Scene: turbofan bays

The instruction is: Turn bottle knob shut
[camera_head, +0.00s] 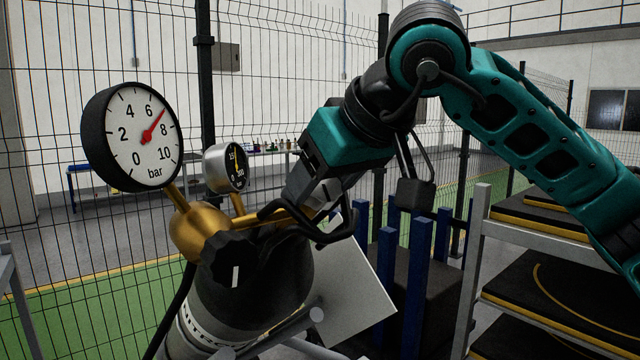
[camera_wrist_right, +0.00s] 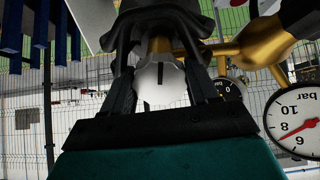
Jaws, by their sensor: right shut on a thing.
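A dark gas bottle (camera_head: 250,290) stands upright at lower centre with a brass regulator (camera_head: 198,232) on top. My right gripper (camera_head: 305,222) reaches down to the valve at the bottle's top, and its fingers hide most of it. In the right wrist view, the fingers of my right gripper (camera_wrist_right: 163,65) are on both sides of a pale knob (camera_wrist_right: 160,82) with a black mark, shut on it. A black regulator knob (camera_head: 229,258) with a white mark faces the head camera, apart from the gripper. My left gripper is not in view.
A large gauge (camera_head: 134,137) reads about 7 bar; a small gauge (camera_head: 226,168) is close beside the gripper. A white plate (camera_head: 355,290) stands behind the bottle. Blue posts (camera_head: 386,280) and a shelf rack (camera_head: 478,260) are at the right. Wire fencing (camera_head: 60,200) stands behind.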

